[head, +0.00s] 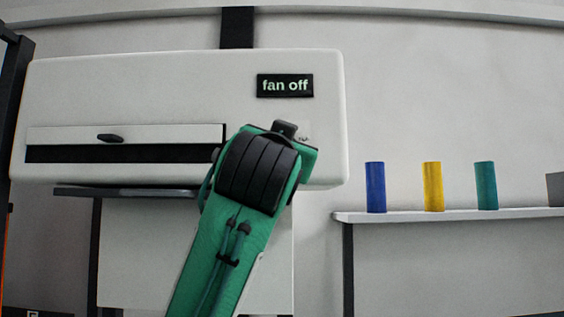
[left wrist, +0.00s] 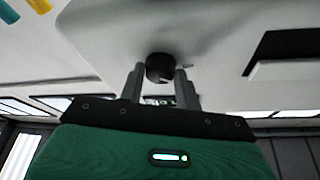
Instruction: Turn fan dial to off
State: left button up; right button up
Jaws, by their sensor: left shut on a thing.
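The white machine (head: 180,85) fills the left half of the head view. A small black sign on its front reads "fan off" (head: 285,85). The dark round fan dial (left wrist: 160,66) shows on the white face in the left wrist view. In the head view my green left arm hides the dial. My left gripper (left wrist: 159,74) has its two grey fingers on either side of the dial, shut on it. Which way the dial points cannot be told. My right gripper is in neither view.
A shelf (head: 450,215) to the right holds a blue cylinder (head: 376,187), a yellow cylinder (head: 433,187) and a teal cylinder (head: 486,186). A grey object (head: 556,189) is cut off at the right edge. The machine has a dark slot (head: 110,153) left of my wrist.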

pick_arm(q)
jog(key=shift+d+n+y+b, duration=0.1)
jog(key=shift+n+y+b, duration=0.55)
jog(key=shift+n, duration=0.85)
jog(key=shift+d+n+y+b, duration=0.1)
jog(key=shift+n+y+b, duration=0.25)
jog(key=shift+n+y, duration=0.85)
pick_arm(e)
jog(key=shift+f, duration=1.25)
pick_arm(q)
jog(key=shift+n+h, duration=0.35)
jog(key=shift+n, duration=0.05)
jog(key=o, duration=1)
jog(key=shift+c, duration=0.2)
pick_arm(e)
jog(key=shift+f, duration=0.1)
pick_arm(q)
jog(key=b+v, duration=0.5)
jog(key=v, duration=0.8)
jog(key=shift+s+f, duration=0.25)
jog(key=shift+f, duration=0.2)
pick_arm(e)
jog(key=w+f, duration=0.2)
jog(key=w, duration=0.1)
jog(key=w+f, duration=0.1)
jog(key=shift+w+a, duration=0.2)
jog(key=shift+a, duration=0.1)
